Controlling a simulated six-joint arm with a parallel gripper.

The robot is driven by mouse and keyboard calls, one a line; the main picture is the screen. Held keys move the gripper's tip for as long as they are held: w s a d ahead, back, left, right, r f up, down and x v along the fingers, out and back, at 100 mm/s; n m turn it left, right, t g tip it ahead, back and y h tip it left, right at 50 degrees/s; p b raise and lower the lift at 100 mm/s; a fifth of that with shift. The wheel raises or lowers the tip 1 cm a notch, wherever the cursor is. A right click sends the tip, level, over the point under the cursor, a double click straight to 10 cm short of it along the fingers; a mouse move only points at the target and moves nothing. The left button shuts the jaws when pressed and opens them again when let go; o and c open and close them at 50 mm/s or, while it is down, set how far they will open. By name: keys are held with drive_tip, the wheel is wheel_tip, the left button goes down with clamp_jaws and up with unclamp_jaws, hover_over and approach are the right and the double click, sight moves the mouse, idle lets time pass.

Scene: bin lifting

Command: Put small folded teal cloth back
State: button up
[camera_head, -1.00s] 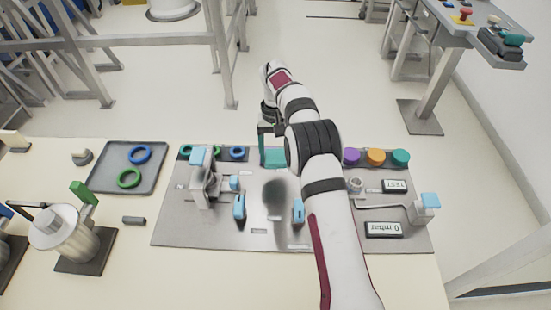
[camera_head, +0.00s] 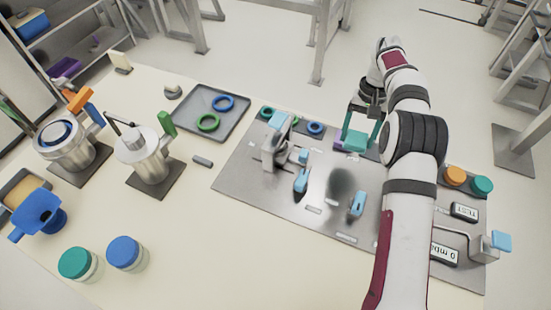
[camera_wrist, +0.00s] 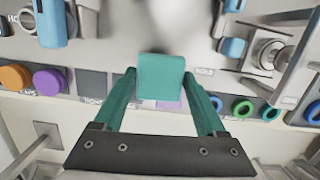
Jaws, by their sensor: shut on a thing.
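The small folded teal cloth (camera_wrist: 160,77) is a flat, squarish piece held between the tips of the teal fingers of my gripper (camera_wrist: 160,90) in the wrist view. In the head view my gripper (camera_head: 361,130) hangs over the back edge of the grey metal board (camera_head: 245,180), with the cloth (camera_head: 354,144) at its fingertips. A purple piece shows partly behind the cloth, in the row along that edge. I cannot tell whether the cloth touches the board.
The same row holds green and blue rings (camera_head: 315,127) and orange and teal round caps (camera_head: 482,185). Blue-handled fixtures (camera_head: 301,180) stand on the board. Left are a grey tray (camera_head: 190,128) with two rings, metal vessels (camera_head: 150,160) and two lidded jars (camera_head: 125,253).

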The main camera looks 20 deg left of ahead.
drive_tip(key=s+d+r, duration=1.7)
drive_tip(key=d+r, duration=0.1)
drive_tip(key=r, duration=0.1)
drive_tip(key=w+a+f+m+y, duration=0.1)
drive_tip(key=w+a+f+m, duration=0.2)
drive_tip(key=a, duration=0.6)
drive_tip(key=w+a+f+m, duration=0.1)
drive_tip(key=w+a+m, duration=0.35)
drive_tip(key=a, duration=0.45)
drive_tip(key=w+a+f+m+y, duration=0.1)
drive_tip(key=w+a+f+m, duration=0.25)
drive_tip(key=a, duration=0.55)
drive_tip(key=m+t, duration=0.2)
drive_tip(key=m, duration=0.5)
hover_over(236, 166)
wheel_tip(236, 166, down, 10)
drive_tip(key=shift+m, duration=0.3)
drive_tip(key=f, duration=0.9)
drive_tip(key=shift+d+f, duration=0.3)
drive_tip(key=shift+f, duration=0.05)
drive_tip(key=shift+w+f, duration=0.1)
drive_tip(key=shift+f, duration=0.1)
